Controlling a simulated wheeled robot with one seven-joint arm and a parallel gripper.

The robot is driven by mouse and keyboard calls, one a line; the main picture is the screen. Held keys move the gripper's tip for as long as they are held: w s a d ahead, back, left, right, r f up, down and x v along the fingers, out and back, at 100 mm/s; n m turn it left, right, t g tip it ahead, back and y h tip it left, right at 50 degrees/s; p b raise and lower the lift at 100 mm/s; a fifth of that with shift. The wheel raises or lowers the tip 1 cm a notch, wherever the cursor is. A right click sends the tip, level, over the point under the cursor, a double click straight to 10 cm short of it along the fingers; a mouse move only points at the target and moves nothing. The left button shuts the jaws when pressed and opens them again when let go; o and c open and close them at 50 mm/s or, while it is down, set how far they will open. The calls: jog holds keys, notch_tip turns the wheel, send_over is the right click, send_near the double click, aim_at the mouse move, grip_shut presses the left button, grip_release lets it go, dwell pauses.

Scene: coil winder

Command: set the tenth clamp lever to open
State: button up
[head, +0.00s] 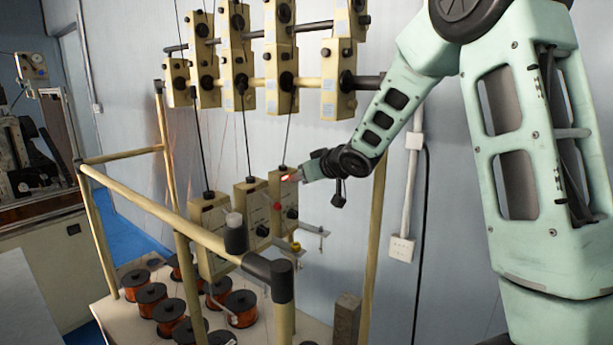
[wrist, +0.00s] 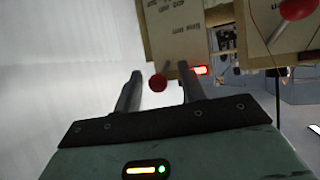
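Cream tensioner boxes with printed labels stand in a row in the head view; the nearest one (head: 283,195) is right beside my gripper. A lever with a red ball knob (wrist: 158,83) shows in the wrist view, below the edge of a cream box (wrist: 178,30). The knob appears between my gripper's (wrist: 160,88) two fingertips, with gaps on both sides. My gripper is open and holds nothing. A second red-knobbed lever (wrist: 297,8) is at the upper right of the wrist view. No lever number is readable, so I cannot tell which is the tenth.
A cream tube frame with black joints (head: 165,207) stands in front of the boxes. More boxes (head: 285,82) hang above on bars, with thin wires running down. Copper spools (head: 168,312) stand on the base below. A pale wall is behind.

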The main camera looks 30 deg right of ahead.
jog(key=v, duration=1.7)
jog(key=shift+s, duration=0.2)
